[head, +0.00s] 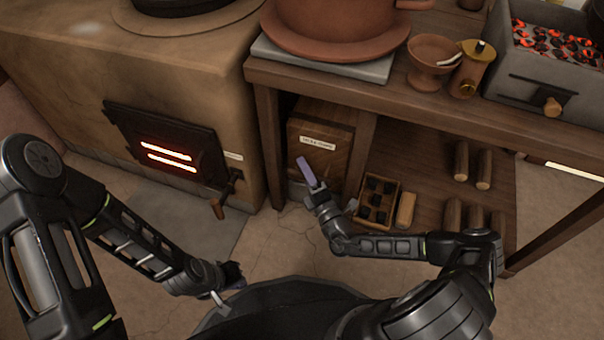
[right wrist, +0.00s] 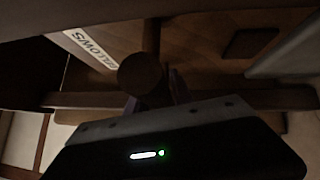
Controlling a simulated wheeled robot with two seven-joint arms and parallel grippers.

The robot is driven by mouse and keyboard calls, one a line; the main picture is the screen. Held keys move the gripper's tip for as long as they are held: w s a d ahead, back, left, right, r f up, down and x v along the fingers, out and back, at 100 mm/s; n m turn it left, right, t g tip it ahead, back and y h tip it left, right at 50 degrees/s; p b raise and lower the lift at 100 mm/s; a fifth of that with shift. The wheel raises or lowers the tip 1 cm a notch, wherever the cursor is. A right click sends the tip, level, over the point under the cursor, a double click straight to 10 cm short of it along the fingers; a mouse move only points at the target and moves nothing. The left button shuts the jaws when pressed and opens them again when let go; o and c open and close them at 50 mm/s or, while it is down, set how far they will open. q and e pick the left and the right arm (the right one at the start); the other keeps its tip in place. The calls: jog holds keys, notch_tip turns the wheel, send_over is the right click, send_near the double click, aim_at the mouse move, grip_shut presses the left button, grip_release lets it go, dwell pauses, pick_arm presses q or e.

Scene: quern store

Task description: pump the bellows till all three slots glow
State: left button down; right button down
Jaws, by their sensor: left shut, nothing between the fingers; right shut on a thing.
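The stove's dark fire door (head: 185,132) is shut, and two of its slots (head: 170,157) glow orange-red; I see no third glowing slot. The wooden bellows box (head: 322,128) stands under the bench, with a pale label on its front. In the right wrist view its label reads BELLOWS, and a round dark knob (right wrist: 140,73) is in front of it. My right gripper (head: 306,172) is at the front of the box, its purple-grey fingers shut on the handle behind this knob. My left gripper (head: 229,284) is shut and empty, low over the floor near my base.
The door's latch handle (head: 217,208) sticks out at the stove's lower right. A small crate of dark lumps (head: 353,208) lies right of my right gripper. The bench (head: 440,118) holds a clay pot, a bowl and a brazier of glowing coals (head: 555,45).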

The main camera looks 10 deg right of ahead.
jog(key=shift+r, duration=0.3)
jog(key=c, duration=1.2)
grip_release()
jog(key=shift+f, duration=0.1)
jog(key=shift+o, duration=0.2)
jog(key=p+v, duration=0.2)
jog(key=v, duration=0.6)
jog(key=shift+w+f, duration=0.1)
